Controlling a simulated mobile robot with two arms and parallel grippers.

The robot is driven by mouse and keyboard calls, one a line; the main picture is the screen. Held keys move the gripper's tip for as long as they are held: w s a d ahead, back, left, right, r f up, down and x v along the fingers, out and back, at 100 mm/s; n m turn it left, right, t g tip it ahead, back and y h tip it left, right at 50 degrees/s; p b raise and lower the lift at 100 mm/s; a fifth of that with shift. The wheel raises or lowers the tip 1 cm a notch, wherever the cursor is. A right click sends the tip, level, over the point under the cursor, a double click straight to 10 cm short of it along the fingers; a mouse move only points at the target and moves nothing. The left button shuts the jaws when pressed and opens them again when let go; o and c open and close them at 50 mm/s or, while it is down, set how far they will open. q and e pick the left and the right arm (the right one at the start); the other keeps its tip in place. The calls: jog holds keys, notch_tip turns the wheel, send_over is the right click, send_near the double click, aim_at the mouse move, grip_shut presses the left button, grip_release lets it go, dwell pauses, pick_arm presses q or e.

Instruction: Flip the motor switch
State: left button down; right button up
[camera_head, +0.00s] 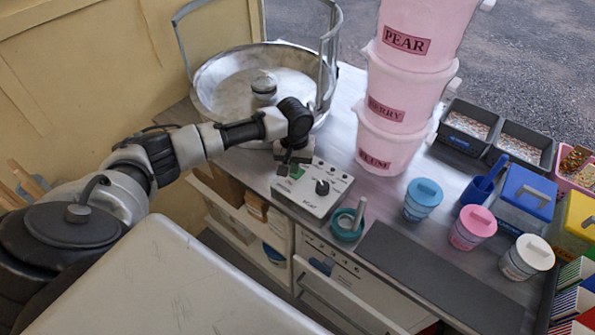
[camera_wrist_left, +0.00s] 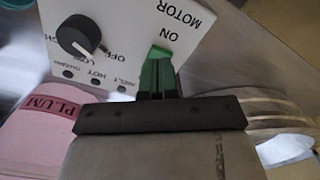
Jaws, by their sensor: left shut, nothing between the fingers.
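The white control box (camera_head: 318,190) stands on the counter in front of the metal bowl. Its green motor switch (camera_head: 296,172) is at its left end, partly hidden by my left gripper (camera_head: 291,165). In the left wrist view the green switch (camera_wrist_left: 160,52) sits beside the upside-down ON and MOTOR lettering. My left gripper (camera_wrist_left: 158,80) is shut and empty, with its fingertips right at the switch. I cannot tell whether they touch it or which way the switch is set. A black knob (camera_wrist_left: 79,36) is on the same panel. My right gripper is not in view.
The large metal bowl (camera_head: 215,95) with its upright frame stands behind the box. Stacked pink tubs (camera_head: 388,150) stand to the right. A teal cup (camera_head: 346,234) is close to the box's front right. Lidded jars, including a blue one (camera_head: 422,201), stand further right beyond a dark mat (camera_head: 440,275).

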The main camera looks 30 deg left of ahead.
pick_arm(q)
jog(key=shift+s+f+b, duration=0.1)
jog(key=shift+f+b, duration=0.2)
jog(key=shift+f, duration=0.7)
dwell(0.3)
jog(key=shift+r+p, duration=0.75)
jog(key=shift+p, duration=0.3)
notch_tip(320, 180, up, 6)
jog(key=p, duration=0.6)
jog(key=shift+f+p, duration=0.25)
jog(key=shift+p, duration=0.05)
